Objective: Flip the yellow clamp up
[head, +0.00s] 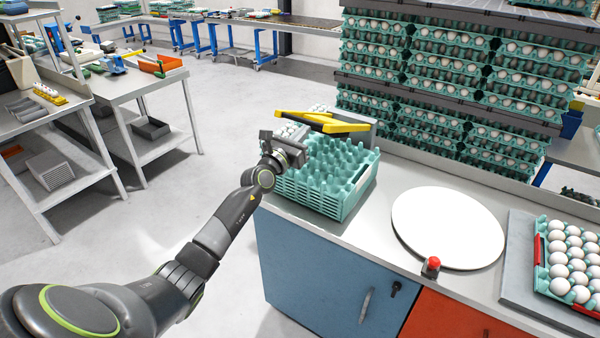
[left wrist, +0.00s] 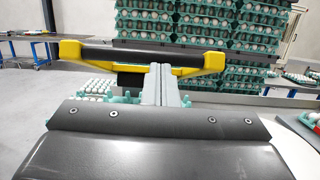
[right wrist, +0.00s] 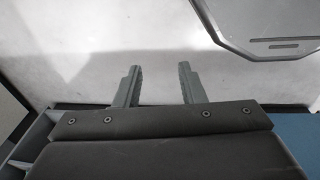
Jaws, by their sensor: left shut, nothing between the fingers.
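The yellow clamp (head: 345,127) sits at the far left end of the counter, just behind a stack of empty teal trays (head: 330,200). In the left wrist view the clamp (left wrist: 205,65) spans the picture as a yellow frame with a black bar. My left gripper (head: 302,140) is beside the clamp, above the trays' left edge. Its fingers (left wrist: 161,68) are shut and empty, with their tips at the black bar's lower edge in the picture; I cannot tell whether they touch it. My right gripper (right wrist: 157,80) is open and empty, seen only in its own wrist view.
A white round plate (head: 447,228) and a red button (head: 431,264) are on the counter right of the trays. A tray of eggs (head: 543,270) is at the far right. Tall stacks of egg trays (head: 450,90) stand behind. Open floor lies left of the counter.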

